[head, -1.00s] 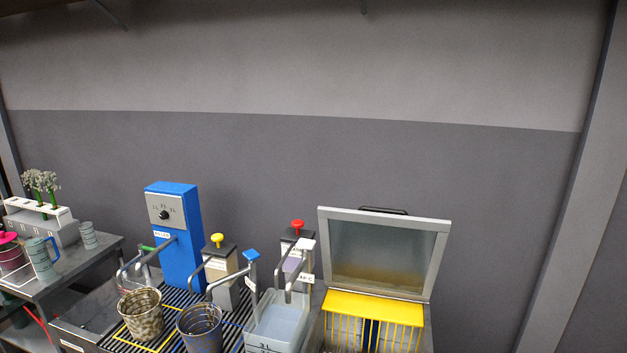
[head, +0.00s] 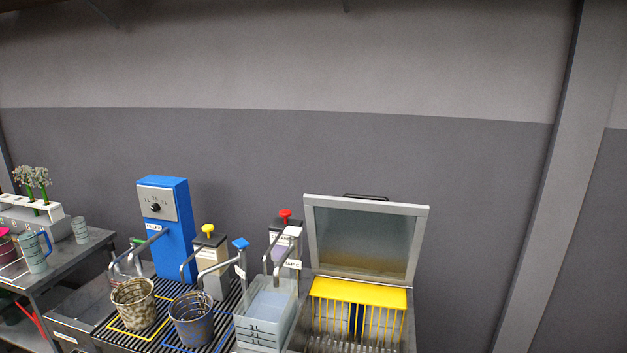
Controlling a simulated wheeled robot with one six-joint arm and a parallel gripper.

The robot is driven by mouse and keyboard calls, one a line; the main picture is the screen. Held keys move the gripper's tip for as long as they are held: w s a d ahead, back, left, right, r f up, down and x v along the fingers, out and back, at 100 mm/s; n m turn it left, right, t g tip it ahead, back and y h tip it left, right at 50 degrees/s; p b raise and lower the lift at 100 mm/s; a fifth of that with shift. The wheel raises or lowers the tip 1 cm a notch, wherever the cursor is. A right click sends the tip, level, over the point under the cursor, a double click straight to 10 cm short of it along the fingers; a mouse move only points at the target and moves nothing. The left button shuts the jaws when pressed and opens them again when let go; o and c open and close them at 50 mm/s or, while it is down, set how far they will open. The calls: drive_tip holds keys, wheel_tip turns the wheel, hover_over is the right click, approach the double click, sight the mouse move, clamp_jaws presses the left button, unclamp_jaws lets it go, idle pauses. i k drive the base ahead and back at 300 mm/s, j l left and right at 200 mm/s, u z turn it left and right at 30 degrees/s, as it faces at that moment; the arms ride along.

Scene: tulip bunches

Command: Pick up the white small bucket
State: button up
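A small off-white, mottled bucket (head: 133,305) stands upright on the black-and-silver slatted rack, inside a yellow outline (head: 112,328). A blue-grey bucket (head: 191,320) stands to its right, inside a blue outline. Both buckets are open at the top. My gripper is not in the head view, so its state does not show.
A blue dispenser (head: 166,232) stands behind the buckets, with taps and yellow-, blue- and red-topped fittings. A clear water basin (head: 267,312) and an open-lidded unit with a yellow rack (head: 359,292) are at right. A metal table (head: 72,262) with mugs and flowers is at left.

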sight(135, 299)
drive_tip(key=u, duration=1.4)
